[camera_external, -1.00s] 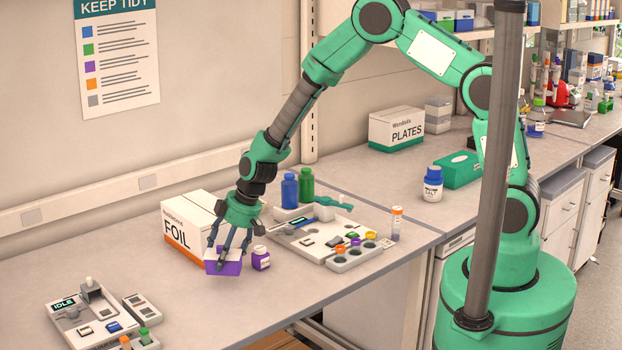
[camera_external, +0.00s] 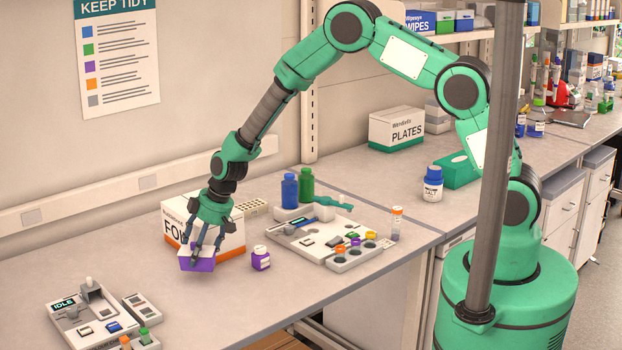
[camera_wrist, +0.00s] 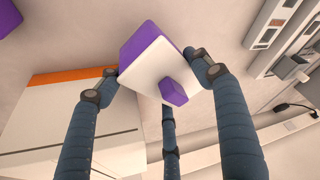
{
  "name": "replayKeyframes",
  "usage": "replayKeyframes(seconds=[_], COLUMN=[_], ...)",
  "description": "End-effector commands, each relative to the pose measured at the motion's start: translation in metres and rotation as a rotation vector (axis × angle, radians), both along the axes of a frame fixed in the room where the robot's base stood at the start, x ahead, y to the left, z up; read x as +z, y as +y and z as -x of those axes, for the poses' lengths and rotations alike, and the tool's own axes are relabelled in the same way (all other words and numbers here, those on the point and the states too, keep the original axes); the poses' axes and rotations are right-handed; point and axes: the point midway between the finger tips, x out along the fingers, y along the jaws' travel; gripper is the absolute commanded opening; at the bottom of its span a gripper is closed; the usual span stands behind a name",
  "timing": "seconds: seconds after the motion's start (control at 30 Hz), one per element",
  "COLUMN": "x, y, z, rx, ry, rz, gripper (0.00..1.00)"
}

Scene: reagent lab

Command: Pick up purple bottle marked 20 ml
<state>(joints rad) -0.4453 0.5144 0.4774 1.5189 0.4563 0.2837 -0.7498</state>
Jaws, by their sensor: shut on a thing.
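A small purple bottle (camera_external: 261,258) with a white cap stands upright on the bench, right of my gripper and apart from it. Its marking is too small to read. My gripper (camera_external: 200,250) is shut on a purple box with a white top (camera_external: 195,264), which seems raised off the bench.
A white and orange FOIL box (camera_external: 232,240) stands right behind my gripper. A tray (camera_external: 290,232) with blue and green bottles (camera_external: 290,190) behind it lies to the right. A device marked IDLE (camera_external: 70,322) is at front left. Bare bench lies between.

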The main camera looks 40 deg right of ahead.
Motion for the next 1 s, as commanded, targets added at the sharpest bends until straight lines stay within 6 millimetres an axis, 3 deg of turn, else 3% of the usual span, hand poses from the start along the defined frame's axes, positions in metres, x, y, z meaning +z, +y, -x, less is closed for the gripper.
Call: replayKeyframes(seconds=[0.37, 0.6, 1.0], x=[-0.001, -0.031, -0.036], y=[0.003, 0.003, 0.003], z=[-0.007, -0.005, -0.006], rx=[0.001, 0.001, 0.001], ry=[0.0, 0.0, -0.002], rz=[0.001, 0.001, 0.0], gripper=[0.15, 0.15, 0.15])
